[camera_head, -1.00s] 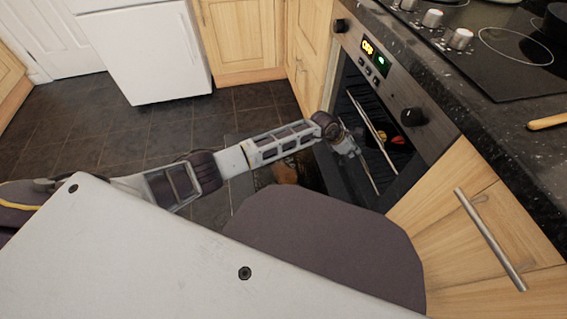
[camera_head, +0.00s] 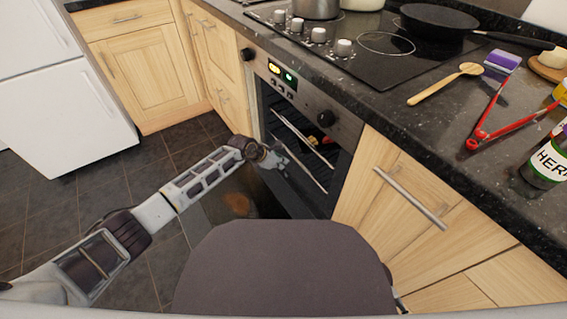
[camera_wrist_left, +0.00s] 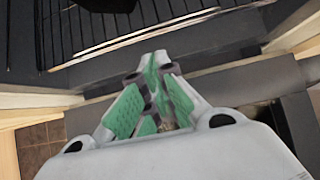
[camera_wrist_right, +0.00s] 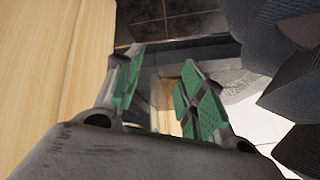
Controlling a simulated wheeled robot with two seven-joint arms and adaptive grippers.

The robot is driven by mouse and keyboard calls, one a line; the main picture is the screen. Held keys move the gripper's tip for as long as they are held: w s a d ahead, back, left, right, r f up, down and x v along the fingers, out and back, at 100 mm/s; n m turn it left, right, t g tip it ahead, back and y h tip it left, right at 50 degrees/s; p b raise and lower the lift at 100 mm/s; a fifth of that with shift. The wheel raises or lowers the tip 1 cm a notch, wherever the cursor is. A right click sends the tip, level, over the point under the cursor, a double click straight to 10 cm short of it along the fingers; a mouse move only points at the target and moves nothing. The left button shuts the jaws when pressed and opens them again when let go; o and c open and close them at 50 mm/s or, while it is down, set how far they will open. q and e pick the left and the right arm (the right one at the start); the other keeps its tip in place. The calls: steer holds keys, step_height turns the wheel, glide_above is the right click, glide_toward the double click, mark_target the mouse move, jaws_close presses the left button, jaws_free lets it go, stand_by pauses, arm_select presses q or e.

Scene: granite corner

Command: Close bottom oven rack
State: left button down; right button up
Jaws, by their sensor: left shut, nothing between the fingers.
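The oven (camera_head: 345,130) stands under the counter with its door (camera_head: 220,200) folded down and its cavity open. Two rack front bars show inside, an upper one (camera_head: 303,128) and a lower one (camera_head: 300,166). Red and yellow items show behind the upper bar. My left gripper (camera_head: 273,160) is at the oven mouth beside the lower bar; contact is unclear. In the left wrist view it is shut and empty, its green-padded fingers (camera_wrist_left: 155,72) pointing at the cavity, just short of a pale rack bar (camera_wrist_left: 135,40). My right gripper (camera_wrist_right: 160,75) is open and empty, beside a wooden front.
The counter (camera_head: 400,115) holds a hob (camera_head: 385,45), a pan (camera_head: 440,20), a wooden spoon (camera_head: 445,83), red tongs (camera_head: 490,130) and a bottle (camera_head: 545,165). A cabinet with a bar handle (camera_head: 410,198) adjoins the oven. Floor (camera_head: 60,210) is clear at left.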

arm_select(q)
steer(key=p+v, duration=0.3)
steer(key=v, duration=0.5)
arm_select(e)
step_height(320, 180, up, 7)
steer(key=d+g, duration=0.1)
steer(key=shift+d+n+h, duration=0.2)
steer(key=shift+n+h, duration=0.2)
arm_select(q)
steer(key=shift+s+a+r, duration=0.1)
